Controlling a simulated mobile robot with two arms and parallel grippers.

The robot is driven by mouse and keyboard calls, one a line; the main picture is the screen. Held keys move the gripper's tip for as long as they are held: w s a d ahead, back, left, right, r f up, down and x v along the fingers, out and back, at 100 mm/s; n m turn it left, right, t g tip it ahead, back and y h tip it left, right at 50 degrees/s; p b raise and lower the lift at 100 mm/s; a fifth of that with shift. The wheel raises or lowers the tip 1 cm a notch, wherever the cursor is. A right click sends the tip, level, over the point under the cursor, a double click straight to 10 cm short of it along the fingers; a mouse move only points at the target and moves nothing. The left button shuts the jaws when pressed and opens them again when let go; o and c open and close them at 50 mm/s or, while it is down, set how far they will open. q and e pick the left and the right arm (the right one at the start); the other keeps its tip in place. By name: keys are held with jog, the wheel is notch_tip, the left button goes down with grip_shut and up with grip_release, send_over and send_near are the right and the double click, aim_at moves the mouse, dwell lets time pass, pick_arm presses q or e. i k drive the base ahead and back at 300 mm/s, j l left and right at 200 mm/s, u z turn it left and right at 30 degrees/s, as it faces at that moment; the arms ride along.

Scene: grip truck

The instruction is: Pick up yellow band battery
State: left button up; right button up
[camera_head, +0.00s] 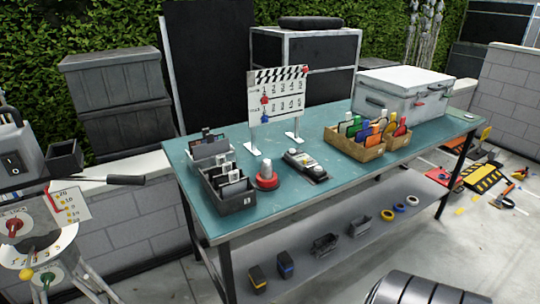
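A black battery with a yellow band (257,278) stands on the grey lower shelf (310,263) of the table, near its front left end. A similar black battery with a blue band (285,265) stands just right of it, with a small gap between them. Neither of my grippers is in view, so their state and their distance from the battery do not show.
The teal table top (300,200) above the shelf holds a clapperboard (277,92), a dark divided box (228,188), a wooden crate (354,148) and a white case (405,88). Grey holders (325,245) and tape rolls (399,207) lie farther right on the shelf.

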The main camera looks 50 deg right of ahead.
aim_at(258, 278)
jog(key=z, duration=1.45)
